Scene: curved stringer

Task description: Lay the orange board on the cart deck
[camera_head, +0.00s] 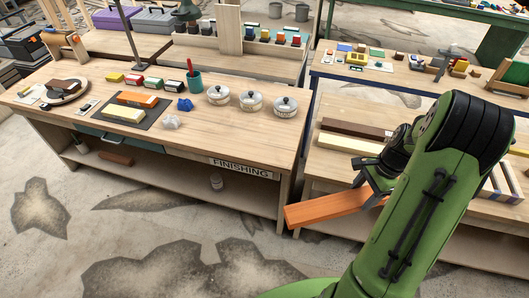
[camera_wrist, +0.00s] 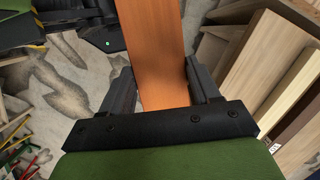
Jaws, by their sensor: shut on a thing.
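The orange board (camera_head: 322,208) is a long flat plank held in the air in front of the tables, its free end pointing left in the head view. My gripper (camera_head: 373,183) is shut on it near its right end. In the wrist view the orange board (camera_wrist: 152,42) runs up between the two fingers of my gripper (camera_wrist: 161,88), and its far end is cut off by the top edge. I cannot make out a cart deck in either view.
The finishing bench (camera_head: 245,148) stands left of the board, with lidded jars (camera_head: 252,103) on top. The right table carries a dark brown board (camera_head: 357,128) and a pale board (camera_head: 348,144), close beyond my gripper. Patchy concrete floor (camera_head: 120,240) lies open in front.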

